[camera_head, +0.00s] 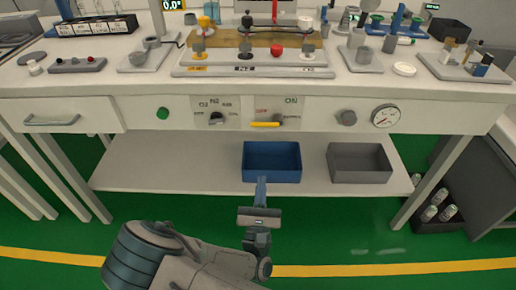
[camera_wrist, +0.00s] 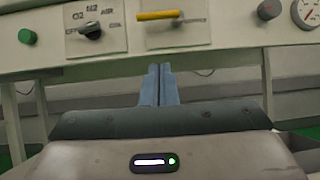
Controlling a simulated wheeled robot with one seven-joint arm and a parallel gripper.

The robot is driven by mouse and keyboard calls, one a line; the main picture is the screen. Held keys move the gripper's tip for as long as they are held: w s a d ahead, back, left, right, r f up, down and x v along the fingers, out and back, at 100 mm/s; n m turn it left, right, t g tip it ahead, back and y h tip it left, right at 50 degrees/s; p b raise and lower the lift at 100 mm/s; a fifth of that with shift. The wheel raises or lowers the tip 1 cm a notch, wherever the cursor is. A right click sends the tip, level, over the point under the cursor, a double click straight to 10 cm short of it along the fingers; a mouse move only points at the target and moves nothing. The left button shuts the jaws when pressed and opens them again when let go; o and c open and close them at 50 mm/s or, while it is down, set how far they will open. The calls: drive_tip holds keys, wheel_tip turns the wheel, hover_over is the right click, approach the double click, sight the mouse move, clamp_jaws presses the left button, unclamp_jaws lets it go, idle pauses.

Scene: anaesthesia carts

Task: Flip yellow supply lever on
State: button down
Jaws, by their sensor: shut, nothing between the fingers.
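The yellow supply lever (camera_head: 265,124) lies level on a pale panel (camera_head: 292,114) on the bench's front face, pointing left toward the red lettering, with "ON" printed at the upper right. In the wrist view the yellow lever (camera_wrist: 158,15) is at the top, its panel (camera_wrist: 190,32) around it. My gripper (camera_head: 262,181) is below the bench front, in front of the blue bin. In the wrist view my gripper (camera_wrist: 159,68) has its blue-grey fingers together with nothing between them. It is below the lever and apart from it.
A black selector knob (camera_head: 216,118) and a green button (camera_head: 162,113) are left of the lever. A grey knob (camera_head: 346,117) and a gauge (camera_head: 386,116) are right. The blue bin (camera_head: 272,175) and a grey bin (camera_head: 360,177) stand on the lower shelf (camera_head: 215,180).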

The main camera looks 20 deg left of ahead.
drive_tip(key=shift+s+a+f+n+y, duration=0.25)
drive_tip(key=shift+a+f+n+y, duration=0.25)
drive_tip(key=shift+y, duration=0.3)
drive_tip(key=shift+r, duration=0.1)
drive_tip(key=s+r+b+x, duration=0.1)
drive_tip(key=r+b+x, duration=0.1)
drive_tip(key=x, duration=1.1)
drive_tip(key=shift+s+d+b, duration=0.2)
drive_tip(key=shift+d+b, duration=0.05)
drive_tip(key=shift+b, duration=0.1)
drive_tip(key=shift+a+r+m+h+p, duration=0.1)
drive_tip(key=shift+r+m+h+p, duration=0.1)
drive_tip(key=shift+m+h+p, duration=0.35)
